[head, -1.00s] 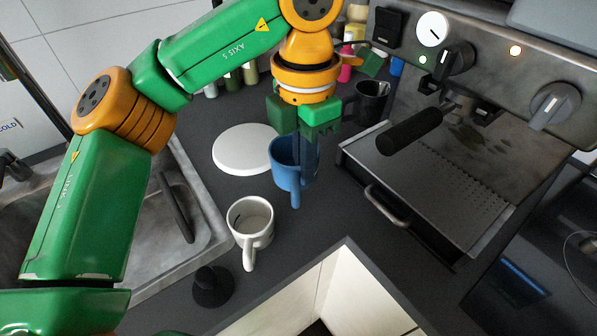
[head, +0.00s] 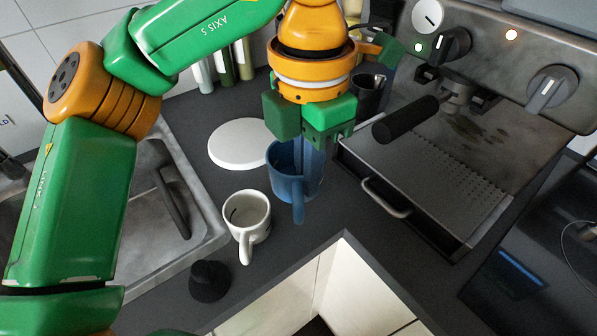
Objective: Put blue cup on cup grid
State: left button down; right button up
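The blue cup (head: 284,172) is in the middle of the head view, with its handle toward me. My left gripper (head: 312,145) points down at it from above. Its fingers reach to the cup's rim and wall at the handle side and appear closed on it. The cup seems held a little above the dark counter; the gap below it is hard to see. The cup grid (head: 455,180) is the perforated metal top of the coffee machine's tray, to the right of the cup. It is bare. My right gripper is not in view.
A white mug (head: 246,212) stands front left of the blue cup, and a white round plate (head: 237,143) lies behind left. A black knob-like object (head: 210,281) is near the counter edge. The black portafilter handle (head: 405,119) sticks out over the grid's left side. A dark pitcher (head: 367,94) stands behind.

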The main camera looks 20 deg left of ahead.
pick_arm(q)
jog(key=w+a, duration=0.1)
jog(key=w+a+f, duration=0.1)
jog(key=w, duration=0.1)
jog(key=w+f+p, duration=0.1)
jog(key=w, duration=0.1)
jog(key=shift+w+a+f, duration=0.25)
jog(key=shift+a, duration=0.15)
jog(key=w+f, duration=0.1)
jog(key=w+a+f, duration=0.1)
jog(key=f, duration=0.1)
jog(key=w+f, duration=0.1)
jog(key=shift+w+a+f+p, duration=0.25)
jog(key=shift+a+f+p, duration=0.05)
jog(key=shift+f, duration=0.1)
jog(key=f, duration=0.3)
jog(key=shift+w+a+f+p, duration=0.15)
jog(key=shift+w+f+p, duration=0.15)
jog(key=shift+w+p, duration=0.05)
jog(key=shift+f, duration=0.1)
jog(key=shift+f, duration=0.2)
jog(key=c, duration=1.1)
grip_release()
jog(key=shift+o, duration=0.2)
